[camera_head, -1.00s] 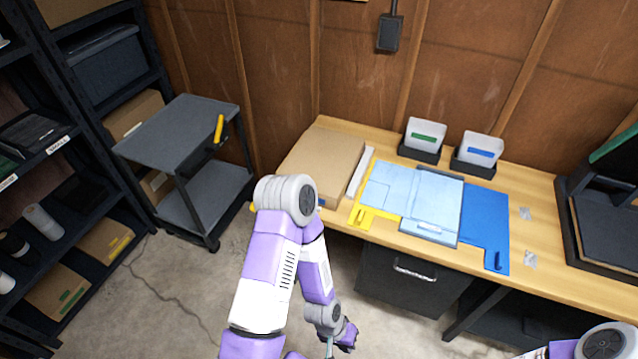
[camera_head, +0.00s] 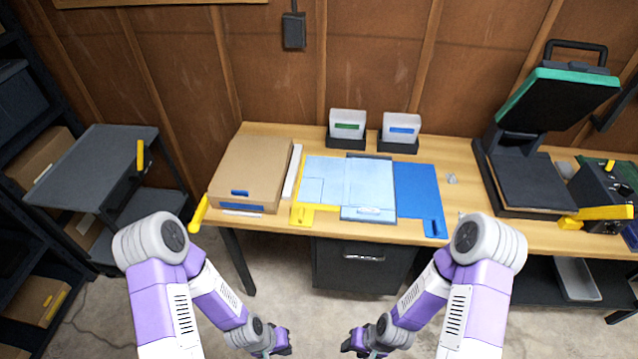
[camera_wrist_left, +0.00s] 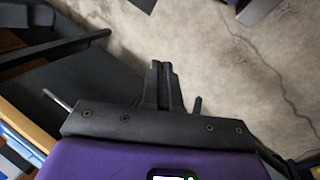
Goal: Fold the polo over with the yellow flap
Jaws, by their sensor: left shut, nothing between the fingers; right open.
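The light-blue polo (camera_head: 345,182) lies flat on the folding board on the bench. The board's yellow flap (camera_head: 305,216) shows at the left, mostly under the polo. The blue flap (camera_head: 418,196) lies flat and bare at the right. My left gripper (camera_head: 276,344) is low in front of the bench, clear of the polo; in the left wrist view its fingers (camera_wrist_left: 161,78) are shut and empty. My right gripper (camera_head: 352,344) is also low in front of the bench, open, apart from the cloth.
A cardboard box (camera_head: 250,172) and a narrow white strip (camera_head: 292,172) lie left of the board. Two bins (camera_head: 347,136) (camera_head: 399,142) stand behind it. A heat press (camera_head: 540,150) stands at the right. A dark drawer unit (camera_head: 362,268) is under the bench. A grey cart (camera_head: 95,165) stands left.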

